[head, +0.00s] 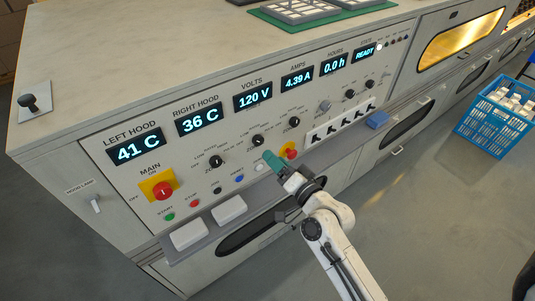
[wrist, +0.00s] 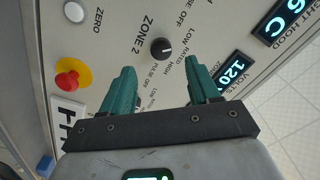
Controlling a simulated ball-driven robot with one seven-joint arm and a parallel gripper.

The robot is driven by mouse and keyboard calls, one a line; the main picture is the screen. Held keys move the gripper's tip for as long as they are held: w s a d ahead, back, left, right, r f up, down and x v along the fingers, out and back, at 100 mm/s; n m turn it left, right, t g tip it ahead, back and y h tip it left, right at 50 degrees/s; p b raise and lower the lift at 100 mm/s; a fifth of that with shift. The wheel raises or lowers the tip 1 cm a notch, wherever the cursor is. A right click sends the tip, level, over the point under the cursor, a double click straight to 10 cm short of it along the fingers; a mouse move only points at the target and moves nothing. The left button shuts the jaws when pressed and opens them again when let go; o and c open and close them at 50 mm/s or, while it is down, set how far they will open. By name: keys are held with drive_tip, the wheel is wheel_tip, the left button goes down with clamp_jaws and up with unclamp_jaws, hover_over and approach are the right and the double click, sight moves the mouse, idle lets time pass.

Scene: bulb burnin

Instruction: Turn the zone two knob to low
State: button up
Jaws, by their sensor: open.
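The zone two knob (wrist: 162,48) is a black round knob on the grey panel, with a small pale mark on its right side in the wrist view. The words low, rated and high are printed around that side; I cannot tell exactly which one the mark meets. It also shows in the head view (head: 257,140), just above my gripper. My gripper (head: 269,157) has teal fingers and is open and empty. In the wrist view the fingers (wrist: 158,88) point at the panel, and the knob lies beyond the gap between them, apart from both.
A red button on a yellow plate (head: 290,153) is close to the right of my gripper. The zone one knob (head: 216,161) is to the left and another knob (head: 294,122) to the right. A ledge with white blocks (head: 190,234) juts out below.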

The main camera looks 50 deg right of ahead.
drive_tip(key=shift+v, duration=1.7)
drive_tip(key=a+f+n+g+y, duration=0.4)
drive_tip(key=a+f+n+y, duration=0.1)
drive_tip(key=a+n, duration=0.15)
drive_tip(key=s+a+f+n+g, duration=0.2)
drive_tip(key=s+f+n+g, duration=0.1)
drive_tip(key=s+g, duration=0.3)
drive_tip(key=s+a+f+n+g, duration=0.3)
drive_tip(key=s+g, duration=0.3)
drive_tip(key=s, duration=0.4)
drive_tip(key=shift+a+f+n, duration=0.25)
drive_tip(key=shift+f+n, duration=0.15)
drive_tip(key=shift+n, duration=0.05)
